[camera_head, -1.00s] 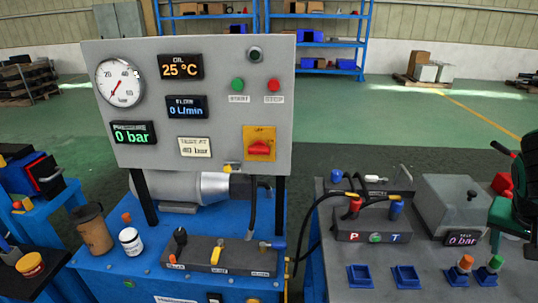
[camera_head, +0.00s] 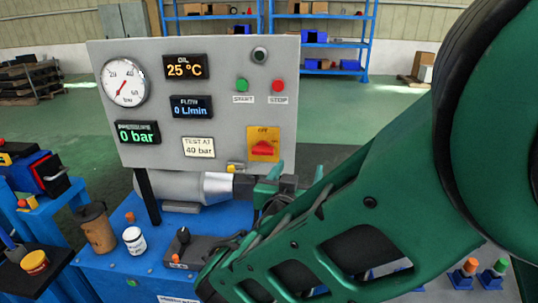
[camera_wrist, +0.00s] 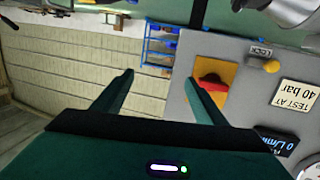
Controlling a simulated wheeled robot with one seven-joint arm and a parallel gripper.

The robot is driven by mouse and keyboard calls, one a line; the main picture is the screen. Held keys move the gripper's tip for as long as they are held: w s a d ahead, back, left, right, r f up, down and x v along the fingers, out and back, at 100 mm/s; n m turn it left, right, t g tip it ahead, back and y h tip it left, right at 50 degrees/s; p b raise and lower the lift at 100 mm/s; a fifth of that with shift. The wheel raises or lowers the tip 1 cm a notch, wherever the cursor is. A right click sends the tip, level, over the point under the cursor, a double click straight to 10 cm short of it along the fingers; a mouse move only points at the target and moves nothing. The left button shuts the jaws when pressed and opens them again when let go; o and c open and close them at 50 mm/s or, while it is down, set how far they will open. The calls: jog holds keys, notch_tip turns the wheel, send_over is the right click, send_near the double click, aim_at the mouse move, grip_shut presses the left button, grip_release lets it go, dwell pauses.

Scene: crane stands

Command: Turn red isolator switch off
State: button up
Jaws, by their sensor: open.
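The red isolator switch (camera_head: 264,149) sits on a yellow plate (camera_head: 263,132) at the lower right of the grey panel. "OFF" shows at the plate's top. The knob's exact angle is hard to read. My gripper (camera_head: 297,172) is open and empty, just below and right of the switch in the head view. In the wrist view, the panel appears turned over. The red switch (camera_wrist: 212,84) lies to the right of my open fingers (camera_wrist: 160,78), partly hidden by the right finger. I see no contact with the knob.
The grey panel (camera_head: 215,80) carries a gauge (camera_head: 124,81), displays reading 0 bar and 0 L/min, and green and red buttons. A yellow-tipped lock part (camera_wrist: 271,66) is close to the switch.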

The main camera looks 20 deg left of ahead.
aim_at(262, 152)
jog(key=s+a+n+y, duration=0.2)
jog(key=s+a+y, duration=0.2)
jog(key=s+a, duration=0.3)
jog(key=shift+t, duration=0.3)
jog(key=x, duration=1.1)
jog(key=shift+w+a+r, duration=0.25)
jog(key=shift+w+a, duration=0.05)
jog(key=shift+a, duration=0.15)
jog(key=c, duration=1.1)
